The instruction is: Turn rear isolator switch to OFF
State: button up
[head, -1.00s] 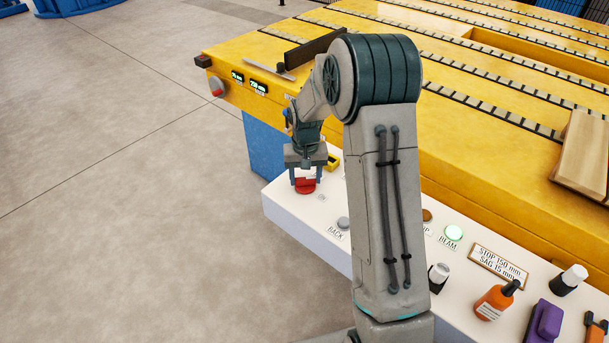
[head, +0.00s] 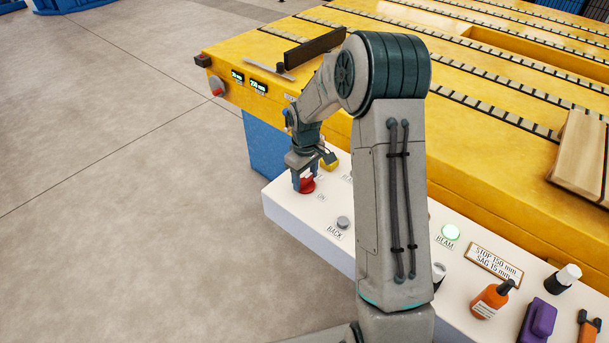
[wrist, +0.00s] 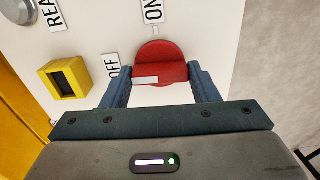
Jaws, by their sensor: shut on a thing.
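The rear isolator switch is a round red knob with a raised grip bar (wrist: 172,72) on a white panel. It also shows in the head view as a red disc (head: 308,186) under my gripper (head: 304,178). In the wrist view my gripper (wrist: 160,90) has its two blue fingers shut on the knob's bar, one at each end. A white pointer strip on the bar points left, toward the side with the OFF label (wrist: 112,68). The ON label (wrist: 153,10) is above the knob. The fingers hide the bar's ends.
A yellow hollow block (wrist: 65,79) stands on the panel left of the knob.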

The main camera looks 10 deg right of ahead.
aim_at(305, 179)
jog(key=shift+s, duration=0.1)
dwell(0.5)
jog(key=o, duration=1)
jog(key=shift+a, duration=0.1)
jog(key=shift+r, duration=0.1)
jog(key=shift+r, duration=0.3)
notch_tip(305, 179, up, 13)
jog(key=shift+r+p, duration=0.1)
jog(key=shift+p, duration=0.5)
